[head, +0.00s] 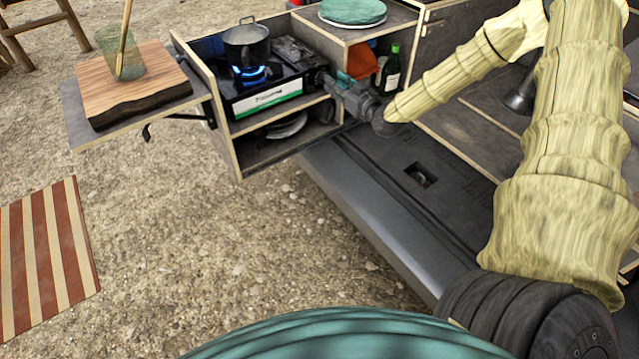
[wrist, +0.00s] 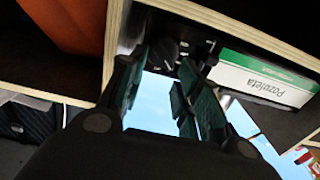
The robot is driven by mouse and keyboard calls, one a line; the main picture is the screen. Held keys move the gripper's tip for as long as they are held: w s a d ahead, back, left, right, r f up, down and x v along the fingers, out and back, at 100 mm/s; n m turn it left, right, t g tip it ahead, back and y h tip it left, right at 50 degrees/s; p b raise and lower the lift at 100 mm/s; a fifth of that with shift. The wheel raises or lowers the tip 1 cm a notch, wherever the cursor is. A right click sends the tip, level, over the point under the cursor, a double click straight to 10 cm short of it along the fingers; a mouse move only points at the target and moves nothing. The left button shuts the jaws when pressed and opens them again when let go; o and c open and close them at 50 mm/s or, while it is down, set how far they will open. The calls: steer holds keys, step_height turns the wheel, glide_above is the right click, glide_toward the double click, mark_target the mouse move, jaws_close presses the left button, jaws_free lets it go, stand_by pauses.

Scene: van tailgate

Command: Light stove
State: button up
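The camp stove (head: 268,98) sits in the upper bay of the wooden cabinet. Its front carries a white and green label, which also shows in the wrist view (wrist: 262,78). A blue flame (head: 249,74) burns under the dark pot (head: 246,45). My gripper (head: 335,88) is at the right end of the stove front. In the wrist view its fingers (wrist: 161,62) stand apart with a gap between them. A dark round knob (wrist: 165,51) shows beyond and between the fingertips. I cannot tell whether they touch it.
A cabinet divider (wrist: 113,45) is close beside my fingers. A green bottle (head: 391,70) and an orange item (head: 361,60) stand in the right bay. A side shelf holds a cutting board (head: 130,85) and a glass (head: 121,58). The tailgate (head: 400,190) below is mostly clear.

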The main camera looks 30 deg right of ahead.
steer(key=s, duration=0.8)
steer(key=s+a+f+g+p, duration=0.3)
steer(key=s+a+f, duration=0.3)
steer(key=a, duration=0.3)
steer(key=s+a+f+g+p, duration=0.4)
steer(key=s+a+f+g, duration=0.2)
steer(key=a, duration=0.4)
steer(key=shift+s+f+m+g+y+p, duration=0.35)
steer(key=shift+s+f, duration=0.3)
steer(key=shift+f, duration=0.3)
